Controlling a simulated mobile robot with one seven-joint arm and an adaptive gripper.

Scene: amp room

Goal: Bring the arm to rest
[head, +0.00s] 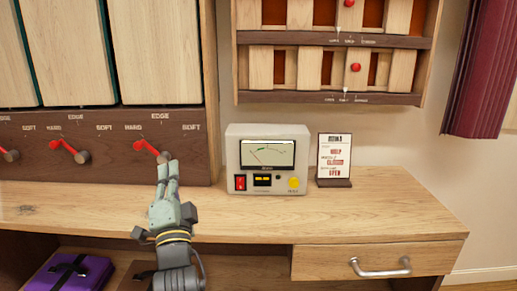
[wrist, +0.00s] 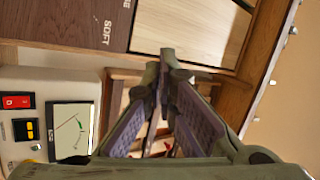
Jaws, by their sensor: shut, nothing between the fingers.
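My gripper (head: 168,166) is shut and empty. In the head view it points up and away over the wooden desk (head: 250,222), its fingertips by a red-pointer knob (head: 150,149) on the dark panel. I cannot tell whether it touches the knob. In the wrist view the fingertips (wrist: 167,62) meet at the upper middle. There the meter box (wrist: 62,95) shows at the left and the panel marked SOFT (wrist: 85,25) at the top left.
The meter box (head: 267,165) with a red switch and yellow button stands right of my gripper. A small sign (head: 335,158) stands beside it. A shelf unit with sliders (head: 330,95) hangs above. The drawer (head: 375,262) is at the right front. The right desk top is clear.

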